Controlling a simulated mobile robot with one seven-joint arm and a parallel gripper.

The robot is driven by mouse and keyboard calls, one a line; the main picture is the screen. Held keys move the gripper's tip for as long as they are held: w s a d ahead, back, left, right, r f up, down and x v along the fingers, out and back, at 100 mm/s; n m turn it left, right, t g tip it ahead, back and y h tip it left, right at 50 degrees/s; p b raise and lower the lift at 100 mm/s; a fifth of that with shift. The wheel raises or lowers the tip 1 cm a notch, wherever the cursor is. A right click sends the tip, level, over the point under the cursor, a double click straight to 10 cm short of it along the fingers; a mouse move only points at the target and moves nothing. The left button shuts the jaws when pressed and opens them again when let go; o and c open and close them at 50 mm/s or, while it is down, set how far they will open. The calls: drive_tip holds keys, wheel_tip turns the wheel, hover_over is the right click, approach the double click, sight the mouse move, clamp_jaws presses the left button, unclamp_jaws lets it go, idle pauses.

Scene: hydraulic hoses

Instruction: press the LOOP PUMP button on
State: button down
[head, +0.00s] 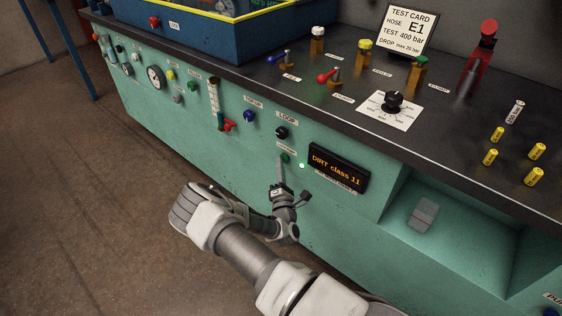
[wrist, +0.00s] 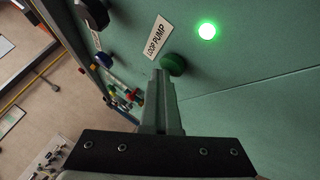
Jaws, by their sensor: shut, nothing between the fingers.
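The LOOP PUMP button is a round green knob (wrist: 174,64) on the teal front panel, beside its white LOOP PUMP label (wrist: 156,37) in the wrist view. A green lamp (wrist: 207,31) next to it is lit. In the head view the green button (head: 285,157) sits below the black LOOP knob, with the lit lamp (head: 302,166) to its right. My gripper (wrist: 163,75) is shut and empty, its fingertips right at the button's edge. I cannot tell whether they touch it. In the head view my gripper (head: 281,160) points up at the button.
A dark display (head: 338,168) reading "DIRT class 11" is right of the lamp. The black LOOP knob (head: 282,132) and a blue knob (head: 250,116) are above and left. An open recess (head: 470,215) lies to the right. The bench top overhangs above; floor is clear at left.

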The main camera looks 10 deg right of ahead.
drive_tip(key=shift+d+r, duration=0.1)
drive_tip(key=shift+d, duration=0.3)
drive_tip(key=shift+w+d, duration=0.2)
drive_tip(key=shift+d, duration=0.1)
idle(0.5)
drive_tip(key=shift+s+p, duration=0.1)
drive_tip(key=shift+p, duration=0.55)
drive_tip(key=shift+s+a, duration=0.15)
drive_tip(key=s+a+p, duration=0.2)
drive_tip(key=s+a, duration=0.1)
drive_tip(key=a, duration=0.2)
drive_tip(key=shift+s+p, duration=0.2)
drive_tip(key=shift+p, duration=0.1)
drive_tip(key=shift+a, duration=0.15)
